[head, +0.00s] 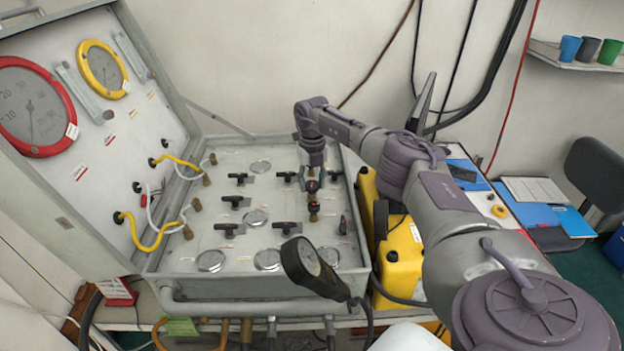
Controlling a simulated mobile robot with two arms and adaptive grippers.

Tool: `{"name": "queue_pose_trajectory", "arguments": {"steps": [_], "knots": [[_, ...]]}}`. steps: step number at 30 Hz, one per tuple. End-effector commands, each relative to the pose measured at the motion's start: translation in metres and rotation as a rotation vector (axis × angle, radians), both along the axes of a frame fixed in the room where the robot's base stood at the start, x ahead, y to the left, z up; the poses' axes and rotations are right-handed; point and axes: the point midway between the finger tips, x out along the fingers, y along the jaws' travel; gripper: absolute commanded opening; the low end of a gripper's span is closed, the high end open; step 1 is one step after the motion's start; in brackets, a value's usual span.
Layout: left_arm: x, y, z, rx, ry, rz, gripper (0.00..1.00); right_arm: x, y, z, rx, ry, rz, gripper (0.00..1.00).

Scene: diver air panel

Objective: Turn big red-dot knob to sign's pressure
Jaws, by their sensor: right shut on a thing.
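My right gripper (312,174) points down over the middle right of the grey panel (210,240). It is shut on a dark knob (312,187) with a reddish spot, above a brass fitting. The gripper partly hides the knob. A red-rimmed gauge (32,108) and a smaller yellow-rimmed gauge (103,70) are in the open lid at the left; their needle readings are too small to tell surely. A red and white sign (120,292) stands at the panel's lower left; its text is not legible. My left gripper is not in view.
Several black-handled valves, including one valve (237,201), surround the knob. Yellow hoses (150,240) loop at the lid hinge. A yellow case (403,258) stands close at the right.

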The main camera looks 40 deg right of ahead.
Motion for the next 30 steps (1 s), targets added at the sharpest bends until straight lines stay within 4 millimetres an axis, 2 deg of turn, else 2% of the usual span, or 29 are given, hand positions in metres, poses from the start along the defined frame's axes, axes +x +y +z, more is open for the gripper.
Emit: {"name": "queue_pose_trajectory", "arguments": {"steps": [18, 30], "knots": [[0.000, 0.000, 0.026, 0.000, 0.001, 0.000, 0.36, 0.001, -0.001, 0.004, 0.000, -0.005, -0.580, 0.09], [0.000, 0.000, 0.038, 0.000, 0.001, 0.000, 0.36, 0.001, -0.001, 0.003, 0.000, -0.006, -0.853, 0.09]]}}
